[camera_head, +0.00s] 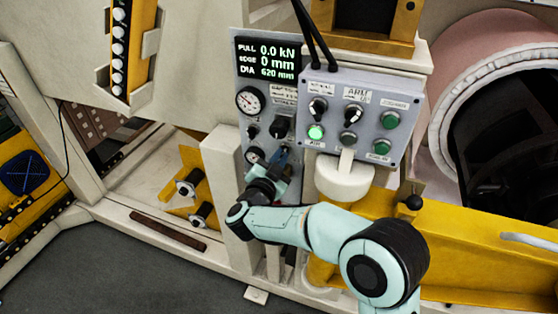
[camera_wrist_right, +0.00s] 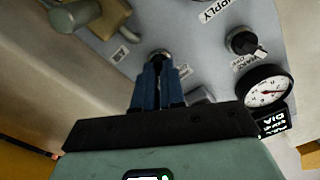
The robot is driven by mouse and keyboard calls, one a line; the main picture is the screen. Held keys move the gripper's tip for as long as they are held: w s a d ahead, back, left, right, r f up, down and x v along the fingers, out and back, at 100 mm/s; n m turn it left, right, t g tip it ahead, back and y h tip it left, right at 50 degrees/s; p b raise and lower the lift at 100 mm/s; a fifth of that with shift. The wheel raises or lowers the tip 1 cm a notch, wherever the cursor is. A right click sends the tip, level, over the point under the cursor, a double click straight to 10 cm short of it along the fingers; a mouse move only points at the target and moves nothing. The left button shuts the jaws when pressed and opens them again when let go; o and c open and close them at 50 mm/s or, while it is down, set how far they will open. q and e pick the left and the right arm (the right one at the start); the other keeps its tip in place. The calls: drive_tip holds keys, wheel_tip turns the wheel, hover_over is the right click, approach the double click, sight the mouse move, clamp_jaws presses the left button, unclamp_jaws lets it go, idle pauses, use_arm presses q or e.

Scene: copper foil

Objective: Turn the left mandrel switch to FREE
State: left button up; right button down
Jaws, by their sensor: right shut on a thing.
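My right gripper (camera_head: 279,160) is at the lower part of the grey upright panel (camera_head: 281,96), below its knobs. In the right wrist view its blue fingers (camera_wrist_right: 158,82) are close together around a small round metal switch (camera_wrist_right: 158,56) on the panel face. Small labels sit on both sides of this switch, too small to read, so I cannot confirm it is the left mandrel switch or its setting. In the head view the gripper hides this switch. My left gripper is in neither view.
A pendant box (camera_head: 367,108) with switches and green buttons hangs close to the right of my gripper. Black knobs (camera_head: 279,127) and a gauge (camera_head: 250,100) are above it. In the wrist view, a grey-green cylinder (camera_wrist_right: 76,17) juts out nearby.

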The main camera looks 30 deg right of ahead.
idle(0.3)
drive_tip(key=c, duration=1.2)
unclamp_jaws()
drive_tip(key=v, duration=1.3)
drive_tip(key=shift+s+a, duration=0.1)
drive_tip(key=shift+s, duration=0.1)
